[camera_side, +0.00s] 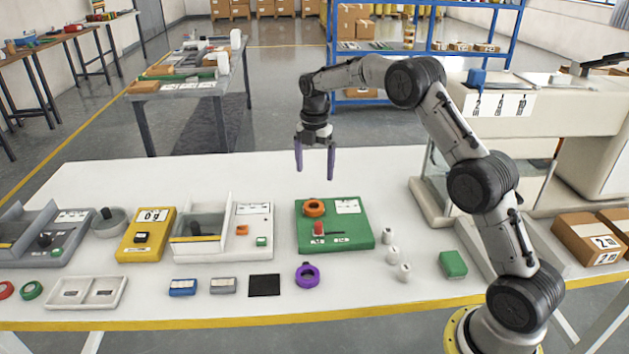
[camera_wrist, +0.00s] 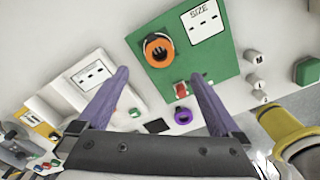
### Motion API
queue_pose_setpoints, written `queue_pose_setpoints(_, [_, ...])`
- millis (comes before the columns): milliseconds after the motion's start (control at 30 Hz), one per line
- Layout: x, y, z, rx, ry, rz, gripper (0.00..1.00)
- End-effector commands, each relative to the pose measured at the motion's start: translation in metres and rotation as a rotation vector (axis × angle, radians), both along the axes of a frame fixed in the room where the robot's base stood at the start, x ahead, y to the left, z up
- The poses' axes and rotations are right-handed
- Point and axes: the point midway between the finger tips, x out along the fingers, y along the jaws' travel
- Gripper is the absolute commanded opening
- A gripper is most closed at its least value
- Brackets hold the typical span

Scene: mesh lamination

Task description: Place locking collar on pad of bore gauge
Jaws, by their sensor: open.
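A green unit (camera_side: 353,236) stands on the white table in the middle of the side view. It carries a label reading SIZE in the wrist view and a red part near its front, so it looks like the bore gauge. An orange ring (camera_side: 313,213) lies on its back left part; the ring also shows in the wrist view (camera_wrist: 158,63). A purple ring-shaped collar (camera_side: 307,285) with a dark part lies on the table in front of the unit. I cannot tell which ring is the locking collar. My gripper (camera_side: 315,172) is open and empty, well above the unit.
A yellow scale (camera_side: 143,246) and a white unit with a tray (camera_side: 254,222) stand to the left. Small white cylinders (camera_side: 390,238) and a green block (camera_side: 453,264) are to the right. A black square (camera_side: 264,285) lies by the purple collar. The table's back is clear.

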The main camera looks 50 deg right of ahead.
Motion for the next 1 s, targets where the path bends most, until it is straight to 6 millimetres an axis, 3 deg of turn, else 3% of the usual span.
queue_pose_setpoints(267, [-0.001, 0.001, 0.012, -0.001, -0.004, -0.008, 1.0])
queue_pose_setpoints(367, [-0.009, 0.008, 0.029, -0.005, -0.022, -0.062, 1.0])
queue_pose_setpoints(467, [-0.026, 0.024, 0.058, -0.008, -0.057, -0.175, 1.0])
queue_pose_setpoints(700, [-0.102, 0.069, 0.132, 0.019, -0.17, -0.567, 1.0])
queue_pose_setpoints(833, [-0.151, 0.091, 0.156, 0.058, -0.226, -0.781, 1.0])
queue_pose_setpoints(1000, [-0.22, 0.115, 0.17, 0.135, -0.292, -1.059, 1.0])
